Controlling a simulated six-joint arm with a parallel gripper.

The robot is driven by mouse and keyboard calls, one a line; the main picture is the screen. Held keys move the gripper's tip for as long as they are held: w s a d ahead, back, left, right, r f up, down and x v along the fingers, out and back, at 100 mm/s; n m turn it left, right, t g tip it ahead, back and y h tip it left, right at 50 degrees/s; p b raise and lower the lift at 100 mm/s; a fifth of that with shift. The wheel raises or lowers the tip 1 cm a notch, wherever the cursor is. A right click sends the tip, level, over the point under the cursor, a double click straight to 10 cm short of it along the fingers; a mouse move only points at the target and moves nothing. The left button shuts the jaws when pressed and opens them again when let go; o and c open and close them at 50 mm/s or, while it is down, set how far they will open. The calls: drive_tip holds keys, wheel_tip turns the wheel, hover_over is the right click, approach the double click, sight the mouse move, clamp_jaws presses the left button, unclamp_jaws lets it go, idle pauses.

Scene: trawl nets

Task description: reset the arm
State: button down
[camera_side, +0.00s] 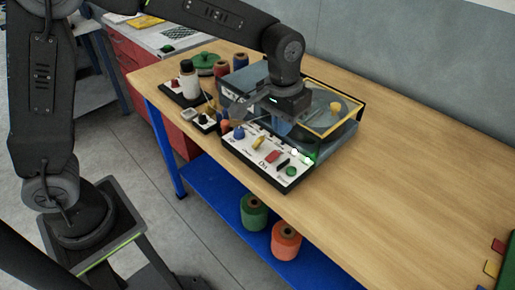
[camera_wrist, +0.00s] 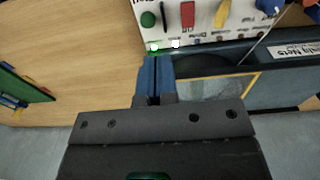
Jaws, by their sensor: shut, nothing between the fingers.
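My gripper (camera_side: 281,127) is shut and empty, low over the back edge of the control panel in the side view. Its blue fingers (camera_wrist: 153,62) are together in the wrist view, beside the panel's lights. The white control panel (camera_side: 262,157) carries a blue knob (camera_side: 239,133), a yellow lever (camera_side: 258,142), a red switch (camera_side: 272,156), a black switch (camera_side: 283,162) and a green knob (camera_side: 291,171). A green light (camera_side: 308,155) and a white light (camera_side: 294,152) glow on it. I cannot tell whether my fingertips touch the panel.
A machine with a yellow-edged frame (camera_side: 318,84) and a dark disc stands behind the panel. Spools (camera_side: 189,80) and small parts crowd the left of the wooden bench (camera_side: 420,150). The bench's right is mostly clear, with a green board (camera_side: 507,262) at its edge.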

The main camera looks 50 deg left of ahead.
drive_tip(key=s+a+r+t, duration=0.2)
drive_tip(key=s+a+r, duration=0.6)
drive_tip(key=s, duration=0.1)
drive_tip(key=s+a+t, duration=0.3)
drive_tip(key=s+a, duration=0.1)
drive_tip(key=s, duration=0.7)
drive_tip(key=shift+s+a, duration=0.25)
idle(4.9)
